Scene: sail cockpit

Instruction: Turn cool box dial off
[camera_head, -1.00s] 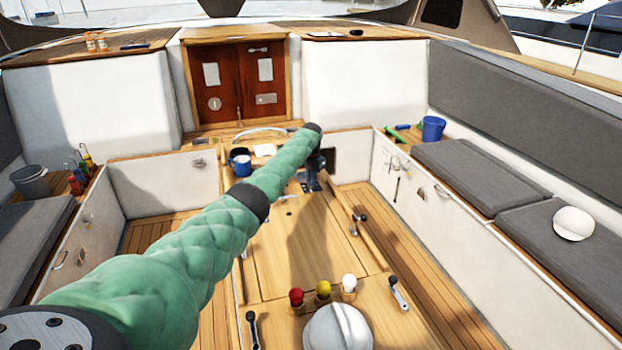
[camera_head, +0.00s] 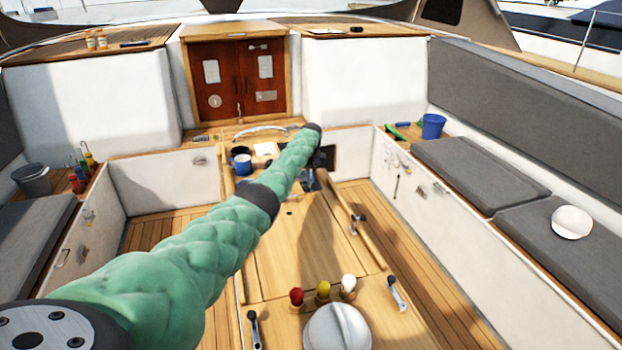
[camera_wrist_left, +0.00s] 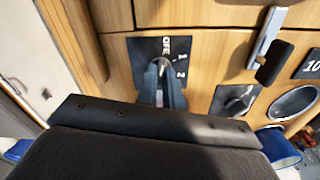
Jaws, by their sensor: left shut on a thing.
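The cool box dial sits on a dark square plate (camera_wrist_left: 146,50) marked OFF, 1 and 2 on a wooden face in the left wrist view. My left gripper (camera_wrist_left: 163,90) is over this plate, its narrow dark fingers shut on the dial's knob, which they mostly hide. I cannot tell which mark the knob points to. In the head view my left gripper (camera_head: 311,181) reaches down at the far end of the wooden table (camera_head: 290,238), below my green-sleeved arm. The dial cannot be made out there. My right gripper is not in view.
A blue mug (camera_head: 241,166) stands left of my gripper. A second plate with a dark knob (camera_wrist_left: 236,101) and a metal latch (camera_wrist_left: 267,40) are close by. Red, yellow and white knobs and a white dome (camera_head: 338,328) are nearer. Grey cushioned benches line the sides.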

